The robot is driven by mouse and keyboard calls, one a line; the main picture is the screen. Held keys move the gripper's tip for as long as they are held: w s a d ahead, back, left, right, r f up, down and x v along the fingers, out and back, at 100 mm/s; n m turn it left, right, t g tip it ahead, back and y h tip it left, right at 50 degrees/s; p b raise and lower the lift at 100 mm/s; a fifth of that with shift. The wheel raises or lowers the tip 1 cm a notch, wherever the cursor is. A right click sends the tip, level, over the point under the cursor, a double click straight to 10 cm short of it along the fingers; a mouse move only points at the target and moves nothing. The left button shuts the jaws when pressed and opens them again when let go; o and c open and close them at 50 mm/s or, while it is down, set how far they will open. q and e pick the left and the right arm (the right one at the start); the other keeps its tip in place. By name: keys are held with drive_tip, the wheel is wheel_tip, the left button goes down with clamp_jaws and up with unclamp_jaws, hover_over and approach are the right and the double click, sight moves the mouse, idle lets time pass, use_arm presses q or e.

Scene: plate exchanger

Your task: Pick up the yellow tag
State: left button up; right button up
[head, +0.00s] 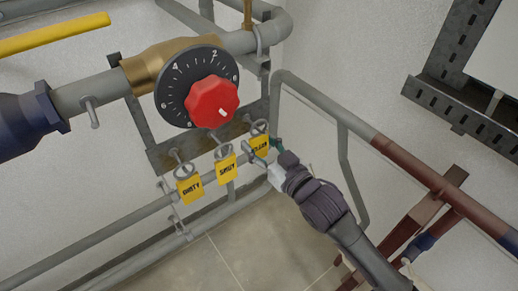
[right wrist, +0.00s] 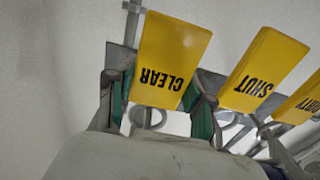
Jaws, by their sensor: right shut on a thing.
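Three yellow tags hang in a row from hooks on a grey metal plate. The one marked CLEAR (head: 259,143) is at the right end of the row in the head view, partly covered by my gripper. My right gripper (head: 264,151) is shut on this CLEAR tag. In the right wrist view the CLEAR tag (right wrist: 170,60) sits between the two green-padded fingers (right wrist: 158,95), with its lettering upside down. The SHUT tag (head: 226,171) and the DIRTY tag (head: 189,189) hang to its left. My left gripper is not in view.
A round black dial with a red knob (head: 211,102) is just above the tags. Grey pipes (head: 115,228) run below and beside them. A brown-red pipe (head: 440,185) slopes down at the right. Open tiled floor (head: 240,255) lies below.

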drive_tip(key=b+v, duration=0.4)
drive_tip(key=v, duration=1.3)
drive_tip(key=shift+s+d, duration=0.25)
drive_tip(key=shift+s, duration=0.05)
drive_tip(key=shift+w, duration=0.1)
drive_tip(key=p, duration=0.3)
approach(260, 146)
drive_tip(key=shift+p+x, duration=0.7)
drive_tip(key=shift+x, duration=4.25)
drive_tip(key=shift+w+a, duration=0.1)
drive_tip(key=shift+w, duration=0.1)
